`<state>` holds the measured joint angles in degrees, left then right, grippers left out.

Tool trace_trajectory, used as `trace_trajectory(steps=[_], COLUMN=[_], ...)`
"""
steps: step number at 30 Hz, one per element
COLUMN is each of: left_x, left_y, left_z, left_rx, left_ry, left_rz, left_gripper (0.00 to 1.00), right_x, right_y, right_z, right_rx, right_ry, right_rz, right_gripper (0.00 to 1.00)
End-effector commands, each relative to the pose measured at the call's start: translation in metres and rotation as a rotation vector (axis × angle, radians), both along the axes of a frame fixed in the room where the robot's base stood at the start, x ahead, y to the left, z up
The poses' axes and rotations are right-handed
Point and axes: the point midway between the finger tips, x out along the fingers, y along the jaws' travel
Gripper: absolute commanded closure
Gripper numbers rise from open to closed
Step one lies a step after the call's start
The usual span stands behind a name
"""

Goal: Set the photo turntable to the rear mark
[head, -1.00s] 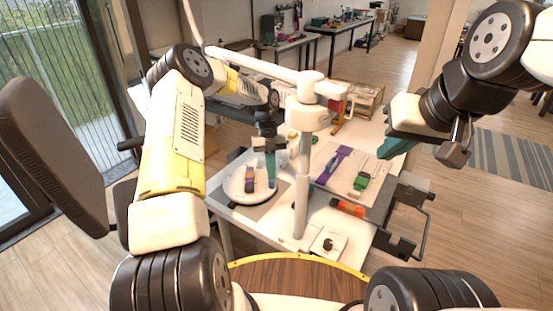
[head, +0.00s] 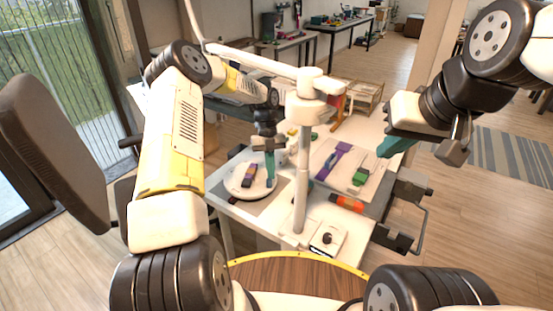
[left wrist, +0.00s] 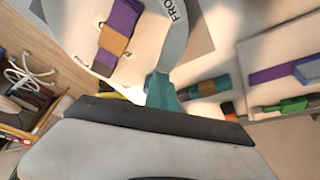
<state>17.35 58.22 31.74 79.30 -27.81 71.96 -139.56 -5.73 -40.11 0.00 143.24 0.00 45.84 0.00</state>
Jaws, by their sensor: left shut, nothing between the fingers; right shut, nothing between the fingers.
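The photo turntable (head: 236,184) is a white disc on a grey mat at the table's left side. A purple bundle with an orange-brown band (head: 250,175) lies on it. In the left wrist view the turntable (left wrist: 72,22) shows a grey edge strip with the letters "FRO", cut off by the frame. My left gripper (head: 270,168) points down at the disc's right edge, its teal fingers shut and empty. Its fingertips (left wrist: 160,84) show beside the grey strip; contact cannot be told. My right gripper (head: 392,146) is shut and empty, raised right of the table. No rear mark is readable.
A white post (head: 301,185) stands right of the turntable. Beyond it a pale board (head: 325,158) holds a purple strap and a green piece. A small white box with a black knob (head: 327,239) sits at the front. An orange cylinder (head: 347,203) lies nearby.

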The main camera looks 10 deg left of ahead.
Motion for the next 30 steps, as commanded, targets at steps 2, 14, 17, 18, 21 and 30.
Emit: trace_trajectory(steps=[2, 14, 17, 18, 21, 30], left_x=[-0.002, 0.001, 0.009, 0.016, 0.033, 0.077], left_y=[0.000, 0.000, 0.002, 0.005, 0.010, 0.025], left_z=[-0.001, 0.005, 0.010, 0.010, 0.010, 0.010], left_rx=[0.000, 0.000, -0.001, 0.000, 0.000, 0.000], left_ry=[0.005, 0.005, 0.003, 0.002, 0.001, 0.001], left_rz=[-0.002, -0.001, 0.001, 0.001, 0.002, 0.002], left_gripper=[1.00, 1.00, 1.00, 1.00, 1.00, 1.00], right_x=[0.000, 0.000, 0.000, 0.000, 0.000, 0.000], right_y=[0.000, 0.000, 0.000, 0.000, 0.000, 0.000], right_z=[0.000, 0.000, 0.000, 0.000, 0.000, 0.000], right_rx=[0.000, 0.000, 0.000, 0.000, 0.000, 0.000], right_ry=[0.000, 0.000, 0.000, 0.000, 0.000, 0.000], right_rz=[0.000, 0.000, 0.000, 0.000, 0.000, 0.000], right_gripper=[1.00, 1.00, 1.00, 1.00, 1.00, 1.00])
